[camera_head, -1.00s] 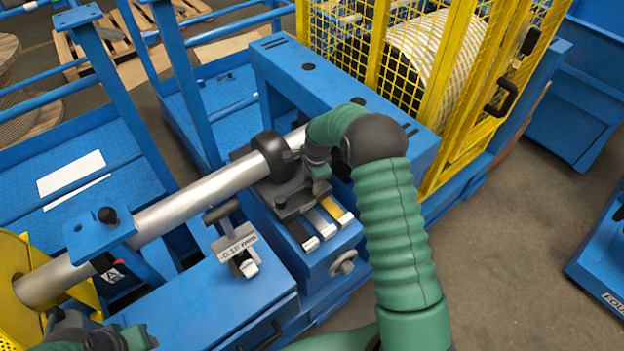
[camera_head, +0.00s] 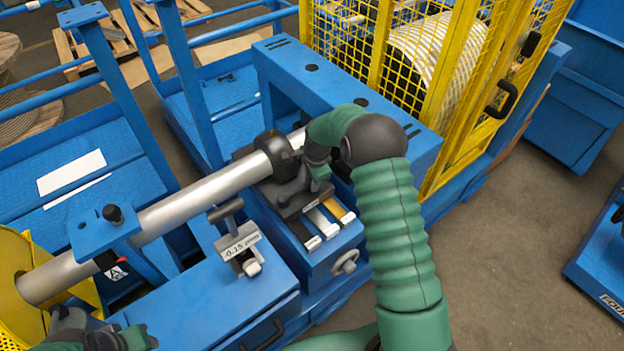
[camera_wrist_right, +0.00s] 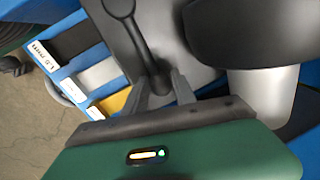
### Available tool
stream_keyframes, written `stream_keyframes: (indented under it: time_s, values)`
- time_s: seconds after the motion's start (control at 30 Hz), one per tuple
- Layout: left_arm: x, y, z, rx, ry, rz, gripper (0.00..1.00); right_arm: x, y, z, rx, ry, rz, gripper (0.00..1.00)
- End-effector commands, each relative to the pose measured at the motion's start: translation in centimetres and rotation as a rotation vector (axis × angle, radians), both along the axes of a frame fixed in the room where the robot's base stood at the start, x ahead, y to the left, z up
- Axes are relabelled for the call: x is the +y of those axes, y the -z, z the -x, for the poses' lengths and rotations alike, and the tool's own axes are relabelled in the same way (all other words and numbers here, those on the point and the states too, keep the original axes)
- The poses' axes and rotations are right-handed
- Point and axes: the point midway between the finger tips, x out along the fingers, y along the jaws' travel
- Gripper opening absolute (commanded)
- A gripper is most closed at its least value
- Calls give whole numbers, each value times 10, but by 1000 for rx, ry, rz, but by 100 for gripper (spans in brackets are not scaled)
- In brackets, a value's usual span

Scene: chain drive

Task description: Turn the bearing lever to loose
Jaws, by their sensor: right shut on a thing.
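The bearing lever (camera_wrist_right: 140,42) is a dark rod with a round knob at one end, in the right wrist view. My right gripper (camera_wrist_right: 162,88) is shut on the lever near its lower end, one finger on each side. In the head view my right gripper (camera_head: 306,182) is beside the dark bearing block (camera_head: 284,198), with the silver shaft (camera_head: 205,200) running into a black part there. The gripper and arm hide much of the lever in that view. My left gripper (camera_head: 112,340) is at the bottom left corner, its fingers unclear.
Black, silver and yellow strips (camera_head: 326,222) lie on the blue stand in front of the block. A small gauge with a millimetre label (camera_head: 240,246) stands left of them. A yellow mesh guard (camera_head: 400,60) rises behind. Open floor (camera_head: 500,250) lies right.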

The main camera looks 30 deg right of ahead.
Motion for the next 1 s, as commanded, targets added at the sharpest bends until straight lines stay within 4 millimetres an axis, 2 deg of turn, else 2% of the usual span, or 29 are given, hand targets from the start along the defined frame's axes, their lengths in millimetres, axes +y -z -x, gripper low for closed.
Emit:
stream_keyframes:
  time_s: [0.03,1.0]
  values:
    - [0,0,0,0,0,0,36,-6,0,1,-2,5,9,0]
    - [0,-3,0,0,0,0,36,-9,-2,4,-5,42,11,0]
